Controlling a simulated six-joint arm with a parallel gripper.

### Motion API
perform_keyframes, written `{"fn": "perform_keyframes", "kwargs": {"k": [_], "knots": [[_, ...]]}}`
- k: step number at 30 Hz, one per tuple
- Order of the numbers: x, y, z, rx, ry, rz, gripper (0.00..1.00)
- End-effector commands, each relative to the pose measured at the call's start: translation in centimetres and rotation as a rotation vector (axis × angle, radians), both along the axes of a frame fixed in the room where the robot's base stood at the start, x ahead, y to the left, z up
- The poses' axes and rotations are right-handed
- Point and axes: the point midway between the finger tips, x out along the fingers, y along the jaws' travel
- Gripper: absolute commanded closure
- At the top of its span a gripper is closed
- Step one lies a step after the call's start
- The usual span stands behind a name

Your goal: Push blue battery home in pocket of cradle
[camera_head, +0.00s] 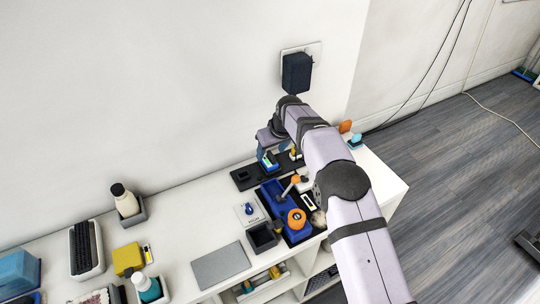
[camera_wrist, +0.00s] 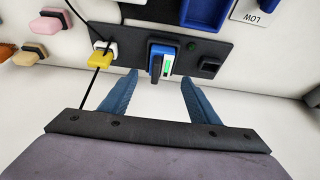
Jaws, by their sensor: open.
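The blue battery (camera_wrist: 159,49), with a white-and-green strip on its face, stands in the black cradle (camera_wrist: 128,40) in the wrist view. It also shows in the head view (camera_head: 268,163), below my wrist. How deep it sits in its pocket I cannot tell. A square dark socket (camera_wrist: 209,66) is at the cradle's right end in the wrist view. My gripper (camera_wrist: 160,76) is open, its two blue fingers apart on either side of the battery's position, with nothing between them. Whether the fingertips reach the battery is unclear. In the head view my arm partly hides the cradle.
A yellow plug (camera_wrist: 99,58) with a black cable stands at the cradle's left in the wrist view. A blue tool with an orange knob (camera_head: 296,218) is in front of the cradle in the head view. A grey mat (camera_head: 221,266) lies left of it.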

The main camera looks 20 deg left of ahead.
Motion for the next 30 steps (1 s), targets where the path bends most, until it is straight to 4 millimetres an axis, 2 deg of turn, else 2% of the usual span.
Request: {"fn": "perform_keyframes", "kwargs": {"k": [9, 30], "knots": [[-0.8, -0.8, 2.5, 0.0, 0.0, 0.0, 0.44], [-0.9, -0.9, 2.9, -0.001, 0.001, 0.0, 0.44]]}}
